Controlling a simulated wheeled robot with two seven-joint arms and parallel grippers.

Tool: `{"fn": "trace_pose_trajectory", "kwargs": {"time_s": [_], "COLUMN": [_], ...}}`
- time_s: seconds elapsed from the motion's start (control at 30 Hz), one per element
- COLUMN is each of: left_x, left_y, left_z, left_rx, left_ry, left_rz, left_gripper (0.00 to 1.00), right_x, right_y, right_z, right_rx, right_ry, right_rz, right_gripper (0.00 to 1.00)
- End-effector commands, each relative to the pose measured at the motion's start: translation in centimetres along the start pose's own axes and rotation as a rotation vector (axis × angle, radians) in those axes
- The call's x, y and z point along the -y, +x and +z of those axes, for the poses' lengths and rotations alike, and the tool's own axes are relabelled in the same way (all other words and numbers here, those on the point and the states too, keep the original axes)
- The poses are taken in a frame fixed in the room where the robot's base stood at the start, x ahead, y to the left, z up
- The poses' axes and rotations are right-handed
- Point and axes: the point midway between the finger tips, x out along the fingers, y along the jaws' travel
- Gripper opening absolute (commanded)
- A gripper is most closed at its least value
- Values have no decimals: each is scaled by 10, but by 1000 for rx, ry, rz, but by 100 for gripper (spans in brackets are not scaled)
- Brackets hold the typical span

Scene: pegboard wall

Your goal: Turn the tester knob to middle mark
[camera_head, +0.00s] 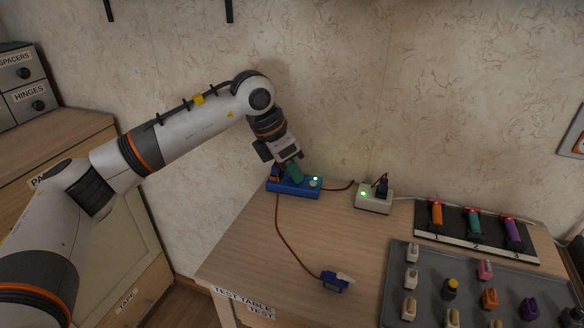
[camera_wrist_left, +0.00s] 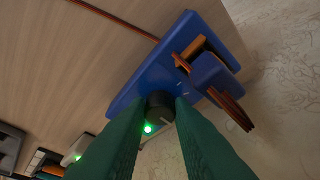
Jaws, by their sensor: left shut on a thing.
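The blue tester (camera_head: 300,191) sits on the wooden table near the wall, with a lit green light on it. In the left wrist view the tester (camera_wrist_left: 155,74) runs diagonally, and its dark round knob (camera_wrist_left: 160,101) is between my green fingertips. My left gripper (camera_head: 296,173) reaches down over the tester; in the left wrist view the gripper (camera_wrist_left: 160,110) is shut on the knob. The knob's pointer and the marks around it cannot be made out. The fingers hide the knob in the head view. My right gripper is not in view.
A white box (camera_head: 373,199) with a green light stands right of the tester. A cable runs to a blue probe (camera_head: 336,283) at the front. A grey tray (camera_head: 386,312) with several small parts and a rack (camera_head: 450,240) with coloured handles are at right. The table's left-front area is clear.

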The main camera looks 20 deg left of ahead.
Motion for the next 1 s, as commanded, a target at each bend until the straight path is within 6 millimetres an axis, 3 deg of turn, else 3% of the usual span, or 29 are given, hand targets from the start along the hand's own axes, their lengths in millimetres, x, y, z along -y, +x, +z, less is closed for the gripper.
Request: {"fn": "trace_pose_trajectory", "kwargs": {"time_s": [0.03, 0.17, 0.67, 1.0], "left_x": [0, 0, 0, 3], "left_y": [0, 0, 0, 0], "left_z": [0, 0, 0, -1], "left_rx": [-1, -1, 0, 0], "left_ry": [0, 1, 16, 288], "left_rz": [0, 0, 7, 122], "left_gripper": [22, 43, 43, 43], "right_x": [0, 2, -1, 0], "right_y": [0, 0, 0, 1], "right_z": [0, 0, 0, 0], "right_rx": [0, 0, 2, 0], "right_ry": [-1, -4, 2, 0], "right_rz": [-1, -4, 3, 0], "right_gripper": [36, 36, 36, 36]}}
